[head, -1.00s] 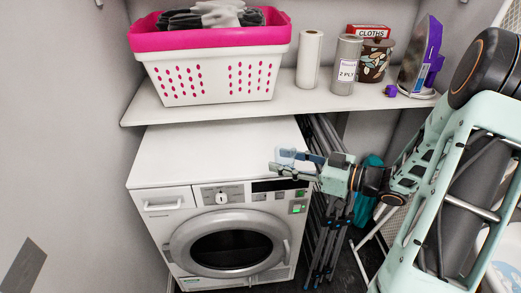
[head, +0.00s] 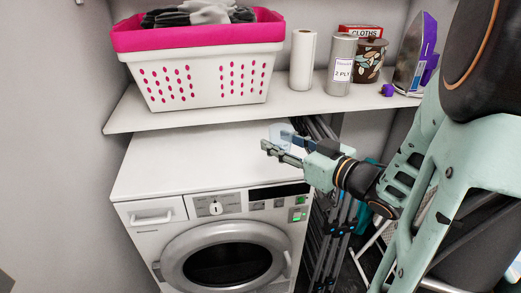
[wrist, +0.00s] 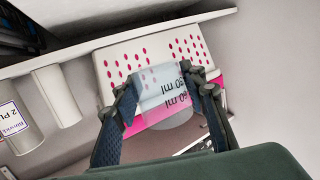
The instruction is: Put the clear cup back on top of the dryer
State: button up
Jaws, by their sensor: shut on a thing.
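The clear cup (wrist: 163,90) is between my gripper's fingers in the wrist view, with dark "ml" markings on its see-through wall. In the head view the cup (head: 281,132) is a faint bluish shape at the fingertips. My gripper (head: 272,143) is shut on it and reaches in from the right, appearing over the right part of the dryer's top. Its fingers also show in the wrist view (wrist: 165,100). The dryer (head: 190,165) is white with a flat, bare top and a round door. The gap between cup and dryer top cannot be judged.
A shelf (head: 215,112) runs above and behind the dryer. It holds a pink-and-white laundry basket (head: 205,75), a paper roll (head: 303,60), a wrapped 2-ply roll (head: 342,65), a patterned pot (head: 370,62) and an iron (head: 412,60). A folded dark rack (head: 325,235) stands right of the dryer.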

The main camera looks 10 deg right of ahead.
jog(key=shift+w+a+p, duration=0.15)
jog(key=shift+w+p, duration=0.65)
jog(key=shift+p, duration=1.5)
jog(key=w+f, duration=0.4)
jog(key=w, duration=0.3)
jog(key=b, duration=0.2)
send_over(263, 159)
jog(key=f, duration=0.5)
jog(key=shift+s, duration=0.2)
jog(key=shift+w+f, duration=0.15)
jog(key=shift+f, duration=0.15)
jog(key=shift+w+f, duration=0.1)
jog(key=shift+f, duration=1.55)
jog(key=shift+f, duration=0.15)
jog(key=o, duration=1.2)
jog(key=shift+c, duration=0.2)
